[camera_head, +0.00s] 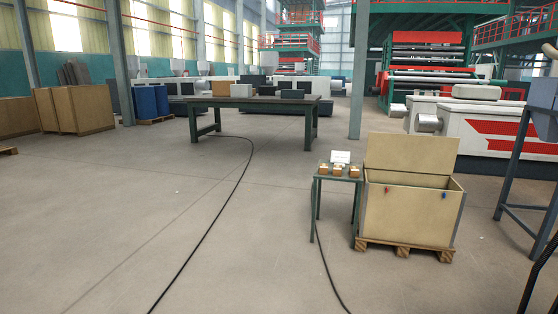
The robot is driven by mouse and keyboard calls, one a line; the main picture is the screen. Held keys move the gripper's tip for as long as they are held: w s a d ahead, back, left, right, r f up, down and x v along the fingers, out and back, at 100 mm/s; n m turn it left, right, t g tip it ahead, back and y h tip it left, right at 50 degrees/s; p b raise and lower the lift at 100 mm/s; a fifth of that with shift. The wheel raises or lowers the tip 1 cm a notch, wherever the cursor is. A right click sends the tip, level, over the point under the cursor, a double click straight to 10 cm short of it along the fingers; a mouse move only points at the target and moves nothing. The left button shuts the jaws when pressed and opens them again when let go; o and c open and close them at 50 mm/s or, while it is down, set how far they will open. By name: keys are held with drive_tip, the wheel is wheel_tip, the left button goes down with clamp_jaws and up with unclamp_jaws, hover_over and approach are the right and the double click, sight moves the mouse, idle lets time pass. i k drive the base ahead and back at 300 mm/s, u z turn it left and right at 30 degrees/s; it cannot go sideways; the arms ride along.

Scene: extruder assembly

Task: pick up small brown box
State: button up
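Small brown boxes stand in a row on top of a small dark green table. They are a left one (323,169), a middle one (338,171) and a right one (354,171), each with a lighter patch on it. The small table (321,179) stands right of the middle of the view, beside a large open crate. A white item (340,157) stands behind the boxes on the same table. My gripper is not in view.
The large tan crate (405,217) sits on a pallet with its lid raised. Dark cables (213,222) run along the floor. A long green workbench (255,102) stands farther back. A blue-grey frame (518,150) stands at right.

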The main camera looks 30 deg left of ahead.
sight(354, 172)
drive_tip(key=u, duration=0.2)
drive_tip(key=i, duration=2.3)
drive_tip(key=u, duration=0.45)
drive_tip(key=i, duration=1.9)
drive_tip(key=u, duration=0.3)
drive_tip(key=k, duration=0.45)
drive_tip(key=z, duration=0.6)
drive_tip(key=k, duration=0.9)
drive_tip(key=u, duration=0.3)
drive_tip(key=i, duration=1.1)
drive_tip(key=u, duration=0.7)
drive_tip(key=i, duration=1.25)
drive_tip(key=z, duration=0.15)
